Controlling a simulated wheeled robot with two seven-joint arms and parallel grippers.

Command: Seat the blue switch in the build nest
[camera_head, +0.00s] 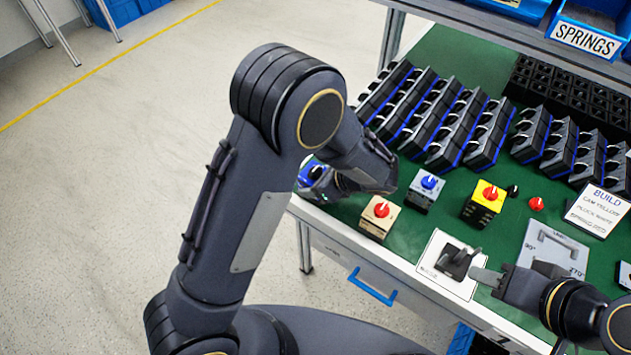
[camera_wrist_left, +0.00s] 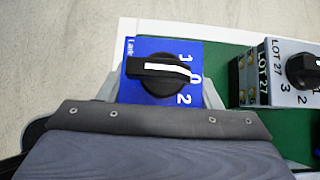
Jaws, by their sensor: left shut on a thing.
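The blue switch (camera_head: 310,174) is at the left edge of the green bench, partly hidden by my left gripper (camera_head: 325,180). In the left wrist view the blue switch (camera_wrist_left: 150,48) has a black knob with a white pointer and faces the camera. The left gripper is shut on it, with grey finger parts at both sides. The build nest appears to be the dark fixture on a white plate (camera_head: 430,271) near the front edge. My right gripper (camera_head: 475,266) is beside this fixture, and its jaw gap is unclear.
A cream switch (camera_head: 375,222) with a red knob, a grey switch (camera_head: 421,197) with a blue knob and a yellow switch (camera_head: 482,212) stand between. A grey angle plate (camera_head: 548,262) and a BUILD card (camera_head: 598,213) lie right. Racks of black switches (camera_head: 470,125) fill the back.

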